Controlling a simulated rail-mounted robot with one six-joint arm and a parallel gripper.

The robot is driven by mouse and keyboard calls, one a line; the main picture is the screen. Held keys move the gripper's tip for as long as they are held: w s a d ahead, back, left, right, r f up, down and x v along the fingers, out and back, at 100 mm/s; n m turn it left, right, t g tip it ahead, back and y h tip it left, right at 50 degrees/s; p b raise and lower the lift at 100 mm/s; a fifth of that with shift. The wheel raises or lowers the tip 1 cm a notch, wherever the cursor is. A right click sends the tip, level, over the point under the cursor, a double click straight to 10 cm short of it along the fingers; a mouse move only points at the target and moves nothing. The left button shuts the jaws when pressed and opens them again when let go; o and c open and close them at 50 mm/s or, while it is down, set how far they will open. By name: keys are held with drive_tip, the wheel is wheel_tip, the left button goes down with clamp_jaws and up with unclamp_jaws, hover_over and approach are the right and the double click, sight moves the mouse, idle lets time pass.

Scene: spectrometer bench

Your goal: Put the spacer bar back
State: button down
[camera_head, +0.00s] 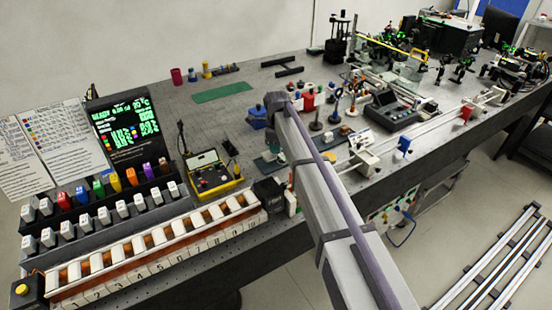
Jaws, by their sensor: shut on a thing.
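My arm reaches from the lower right up over the bench. My gripper (273,103) is at its far end, near the bench's middle, beside a blue object (257,121). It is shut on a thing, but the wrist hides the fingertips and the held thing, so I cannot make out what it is. I cannot pick out the spacer bar with certainty. Black bar-shaped pieces (287,71) lie apart on the bench at the back, right of the green mat (222,92).
A yellow-edged meter box (213,176) and a rack of white blocks (160,244) stand left of my arm. Small coloured parts (309,103) and a dark instrument (391,110) crowd its right. A rail (435,130) runs along the front edge. Bench around the green mat is mostly clear.

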wheel_tip(320, 180, down, 3)
drive_tip(key=shift+r+b, duration=0.1)
drive_tip(key=shift+b, duration=0.55)
drive_tip(key=shift+r, duration=0.2)
drive_tip(key=shift+f, duration=0.2)
drive_tip(key=c, duration=1.1)
unclamp_jaws()
drive_tip(key=shift+r, duration=0.1)
wheel_tip(320, 180, up, 12)
drive_tip(key=p, duration=1.2)
drive_tip(key=shift+r, duration=0.1)
